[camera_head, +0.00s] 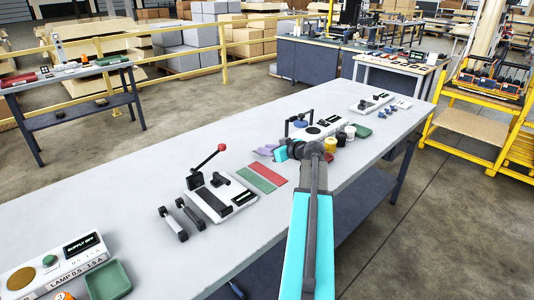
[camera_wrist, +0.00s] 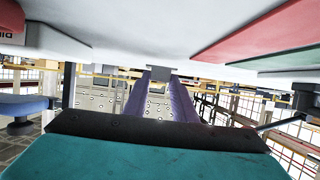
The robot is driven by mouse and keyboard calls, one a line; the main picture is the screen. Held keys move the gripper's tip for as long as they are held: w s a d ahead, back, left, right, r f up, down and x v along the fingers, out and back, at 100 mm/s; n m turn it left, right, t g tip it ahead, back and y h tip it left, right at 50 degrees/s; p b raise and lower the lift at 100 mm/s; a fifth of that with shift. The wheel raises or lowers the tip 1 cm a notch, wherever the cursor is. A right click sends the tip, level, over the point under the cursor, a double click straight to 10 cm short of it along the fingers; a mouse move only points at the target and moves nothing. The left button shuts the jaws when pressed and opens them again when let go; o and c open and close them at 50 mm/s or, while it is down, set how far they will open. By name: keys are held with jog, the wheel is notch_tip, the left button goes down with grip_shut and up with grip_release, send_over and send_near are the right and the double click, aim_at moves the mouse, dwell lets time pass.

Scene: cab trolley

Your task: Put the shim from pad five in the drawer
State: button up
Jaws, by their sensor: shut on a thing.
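My gripper (camera_head: 265,152) is over the long grey table, just behind the red and green mats. In the wrist view its two purple fingers (camera_wrist: 161,100) are close together, with a small grey piece (camera_wrist: 158,80) between their tips. The piece looks like the shim, but it is too small to be sure. In the head view the fingers hide it. I cannot make out pad five or the drawer in either view.
The long table (camera_head: 110,190) holds a red mat (camera_head: 251,179), a green mat (camera_head: 267,173) and a lever fixture (camera_head: 221,197) with a red knob. A green tray (camera_head: 107,280) is at the near left. Yellow and black cups (camera_head: 340,139) stand close to my arm.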

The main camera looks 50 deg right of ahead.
jog(key=shift+f, duration=0.85)
jog(key=shift+f, duration=0.1)
jog(key=o, duration=1)
jog(key=shift+o, duration=0.2)
jog(key=b+v, duration=0.1)
jog(key=v, duration=1.1)
jog(key=shift+b, duration=0.3)
